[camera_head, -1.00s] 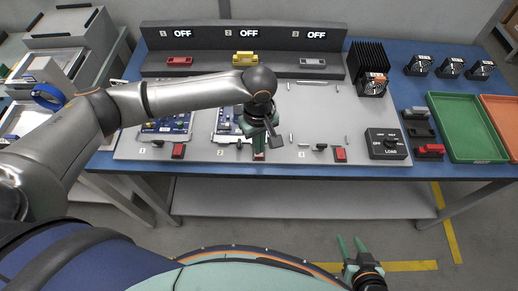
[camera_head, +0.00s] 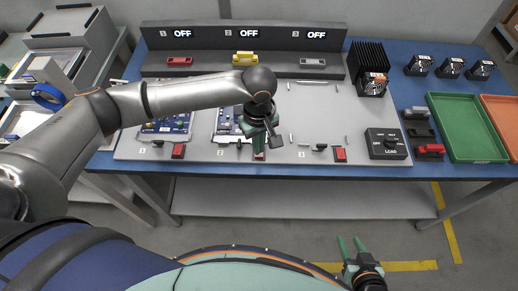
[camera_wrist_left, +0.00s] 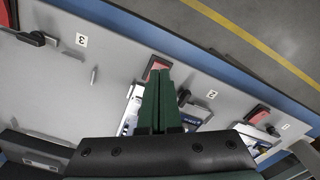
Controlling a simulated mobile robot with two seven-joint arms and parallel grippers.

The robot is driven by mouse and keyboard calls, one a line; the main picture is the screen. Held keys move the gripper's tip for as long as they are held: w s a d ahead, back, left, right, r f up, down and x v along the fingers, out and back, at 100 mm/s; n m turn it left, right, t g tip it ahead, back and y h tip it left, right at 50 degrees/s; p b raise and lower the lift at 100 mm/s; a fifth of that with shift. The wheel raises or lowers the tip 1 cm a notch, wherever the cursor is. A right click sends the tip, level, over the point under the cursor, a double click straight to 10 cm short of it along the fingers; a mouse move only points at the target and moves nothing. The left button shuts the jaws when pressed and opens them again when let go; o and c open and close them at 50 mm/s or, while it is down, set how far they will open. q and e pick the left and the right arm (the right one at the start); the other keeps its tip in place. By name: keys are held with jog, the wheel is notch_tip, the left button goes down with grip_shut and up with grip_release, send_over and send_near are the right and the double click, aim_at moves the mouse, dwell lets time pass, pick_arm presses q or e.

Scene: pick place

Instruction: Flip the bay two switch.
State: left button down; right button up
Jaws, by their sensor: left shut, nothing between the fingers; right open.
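The bay two switch (camera_head: 260,156) is a red rocker at the front edge of the grey panel, right of the label 2. My left gripper (camera_head: 259,151) is shut and empty, pointing down at this switch and covering part of it. In the left wrist view the fingertips (camera_wrist_left: 163,72) overlap the red switch (camera_wrist_left: 154,64); I cannot tell if they touch it. The bay two display (camera_head: 249,33) reads OFF. My right gripper (camera_head: 350,241) is open and empty, low in front of the table.
Red switches for bay one (camera_head: 178,151) and bay three (camera_head: 340,154) stand on either side. A black load box (camera_head: 387,144), a heat-sink block (camera_head: 369,68) and a green tray (camera_head: 470,127) are to the right. Bay three has bare panel between thin posts.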

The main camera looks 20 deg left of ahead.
pick_arm(q)
jog(key=shift+f, duration=1)
dwell(0.3)
notch_tip(320, 180, up, 5)
jog(key=p, duration=0.6)
jog(key=shift+r, duration=1.05)
